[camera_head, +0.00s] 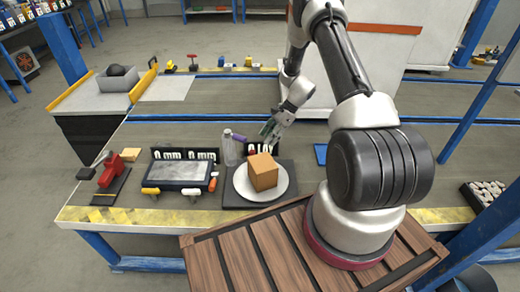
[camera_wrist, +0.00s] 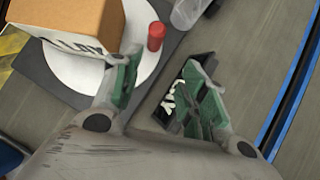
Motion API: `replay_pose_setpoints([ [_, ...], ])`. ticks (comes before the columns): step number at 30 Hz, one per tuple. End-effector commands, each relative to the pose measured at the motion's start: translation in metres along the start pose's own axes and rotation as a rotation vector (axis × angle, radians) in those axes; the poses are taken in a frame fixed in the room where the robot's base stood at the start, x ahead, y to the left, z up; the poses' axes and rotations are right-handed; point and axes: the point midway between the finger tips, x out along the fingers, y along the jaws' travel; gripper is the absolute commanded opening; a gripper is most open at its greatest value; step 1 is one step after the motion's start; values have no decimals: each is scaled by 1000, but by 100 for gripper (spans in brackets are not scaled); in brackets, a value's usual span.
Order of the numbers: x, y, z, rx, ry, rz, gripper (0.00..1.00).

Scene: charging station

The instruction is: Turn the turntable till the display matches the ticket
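The turntable is a white round disc (camera_head: 241,186) on a dark base plate (camera_head: 231,201); it also shows in the wrist view (camera_wrist: 80,72). A brown cardboard box (camera_head: 263,172) sits on the disc; in the wrist view the box (camera_wrist: 75,18) has dark lettering along its lower edge. A red cylinder (camera_wrist: 156,36) stands at the disc's rim. A small black display with white characters (camera_wrist: 172,99) is behind the disc, partly hidden by a finger. My gripper (camera_head: 268,130) is open and empty above and behind the turntable, its green-padded fingers apart. I cannot make out a ticket.
A clear bottle (camera_head: 230,149) stands left of the display. Further left are a black "0 mm" panel (camera_head: 184,154), a grey tray (camera_head: 178,173) and a red clamp-like tool (camera_head: 110,171). A blue flat item (camera_head: 320,154) lies right. The belt behind is mostly clear.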

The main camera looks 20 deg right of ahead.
Motion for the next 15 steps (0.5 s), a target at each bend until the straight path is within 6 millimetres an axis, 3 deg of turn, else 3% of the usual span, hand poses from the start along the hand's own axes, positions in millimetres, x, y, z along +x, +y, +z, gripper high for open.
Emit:
replay_pose_setpoints([
  [1, 9, 4, 14, 21, 49, -12, 44],
  [6, 26, 16, 37, 98, 185, -77, 44],
  [11, 36, 21, 41, 123, 230, -104, 44],
  [15, 55, 20, 36, 125, 231, -103, 44],
])
